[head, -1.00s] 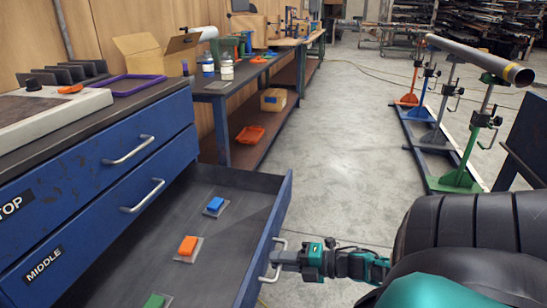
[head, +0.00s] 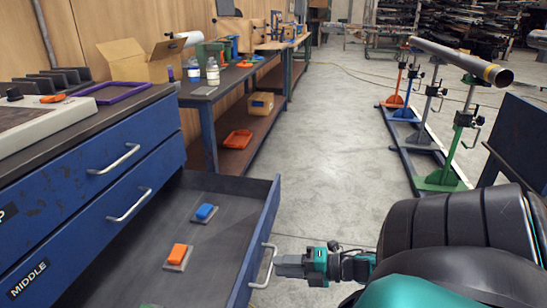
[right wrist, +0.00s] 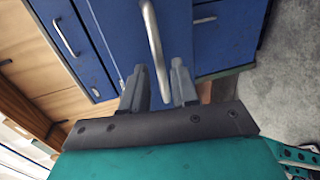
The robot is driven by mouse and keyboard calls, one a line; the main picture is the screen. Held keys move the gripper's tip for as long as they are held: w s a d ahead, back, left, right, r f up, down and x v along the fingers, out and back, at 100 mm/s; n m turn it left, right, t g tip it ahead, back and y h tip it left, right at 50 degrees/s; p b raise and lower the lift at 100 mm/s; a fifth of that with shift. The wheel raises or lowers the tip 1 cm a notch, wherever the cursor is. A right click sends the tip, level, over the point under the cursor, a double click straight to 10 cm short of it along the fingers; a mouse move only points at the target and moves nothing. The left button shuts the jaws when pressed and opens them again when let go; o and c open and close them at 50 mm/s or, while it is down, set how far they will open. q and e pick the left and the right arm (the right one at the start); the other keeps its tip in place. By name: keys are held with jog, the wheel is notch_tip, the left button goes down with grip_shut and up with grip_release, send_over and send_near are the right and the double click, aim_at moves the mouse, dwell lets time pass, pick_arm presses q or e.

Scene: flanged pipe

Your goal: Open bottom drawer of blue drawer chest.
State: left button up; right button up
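The blue drawer chest (head: 64,225) stands at the left in the head view. Its bottom drawer (head: 215,256) is pulled far out, with its grey inside showing. The silver bottom handle (head: 268,266) is on the drawer's front; it also shows in the right wrist view (right wrist: 151,32). My right gripper (head: 279,265) is just right of this handle. In the right wrist view its two fingers (right wrist: 160,84) are spread, with the handle's end seen between them and no finger pressed on it. My left gripper is not in view.
The top drawer and middle drawer (head: 95,220) are shut. Blue, orange and green blocks lie in the open drawer. A workbench (head: 205,92) stands behind the chest. A pipe (head: 450,58) on stands is at the right. The floor between is clear.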

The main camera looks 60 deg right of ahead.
jog(key=v, duration=0.9)
jog(key=shift+s+p, duration=0.15)
jog(key=shift+p, duration=0.3)
